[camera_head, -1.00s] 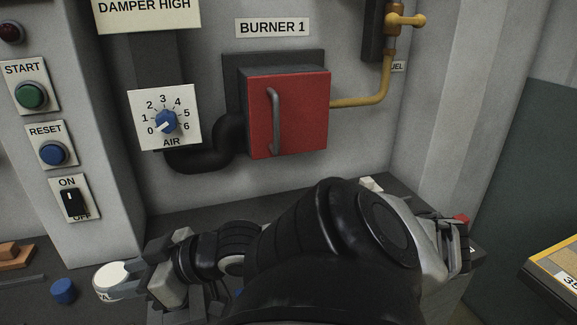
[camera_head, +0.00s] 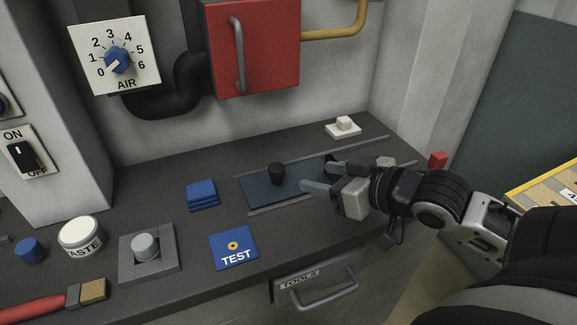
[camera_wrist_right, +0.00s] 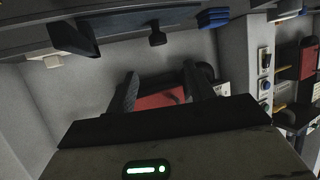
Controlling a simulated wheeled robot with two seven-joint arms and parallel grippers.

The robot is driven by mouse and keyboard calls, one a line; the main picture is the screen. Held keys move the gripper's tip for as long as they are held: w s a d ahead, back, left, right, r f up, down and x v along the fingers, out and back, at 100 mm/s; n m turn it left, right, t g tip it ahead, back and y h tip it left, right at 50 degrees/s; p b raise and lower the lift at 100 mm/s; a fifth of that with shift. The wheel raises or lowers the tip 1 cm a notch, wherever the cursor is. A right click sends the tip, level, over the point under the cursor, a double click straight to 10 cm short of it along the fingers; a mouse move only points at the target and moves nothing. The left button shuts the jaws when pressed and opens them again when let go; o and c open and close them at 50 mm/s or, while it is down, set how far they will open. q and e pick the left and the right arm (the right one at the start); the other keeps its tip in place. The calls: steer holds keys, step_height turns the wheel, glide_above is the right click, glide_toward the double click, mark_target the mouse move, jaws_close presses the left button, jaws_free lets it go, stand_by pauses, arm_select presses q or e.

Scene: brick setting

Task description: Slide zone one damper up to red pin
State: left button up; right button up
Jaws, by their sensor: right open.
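The damper, a dark blue plate (camera_head: 258,191) with a black knob (camera_head: 277,173), lies between two grey rails on the bench. The knob also shows at the top of the right wrist view (camera_wrist_right: 157,38). A small red block (camera_head: 437,159), which looks like the red pin, stands at the bench's right end. My right gripper (camera_head: 320,177) is open and empty to the right of the knob, apart from it. Its fingers point left and cover part of the plate's right side. I cannot tell its exact height above the plate. My left gripper is out of view.
A white block (camera_head: 343,127) sits behind the rails. Blue pads (camera_head: 202,195), a blue TEST plate (camera_head: 235,249) and a grey knob (camera_head: 145,246) lie left and in front. A red burner door (camera_head: 258,50) is on the wall behind. A TOOLS drawer handle (camera_head: 325,293) juts out below.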

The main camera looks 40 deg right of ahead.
mark_target(279, 168)
steer(key=x, duration=0.4)
steer(key=shift+w+d, duration=0.1)
steer(key=x, duration=1)
steer(key=shift+b, duration=0.3)
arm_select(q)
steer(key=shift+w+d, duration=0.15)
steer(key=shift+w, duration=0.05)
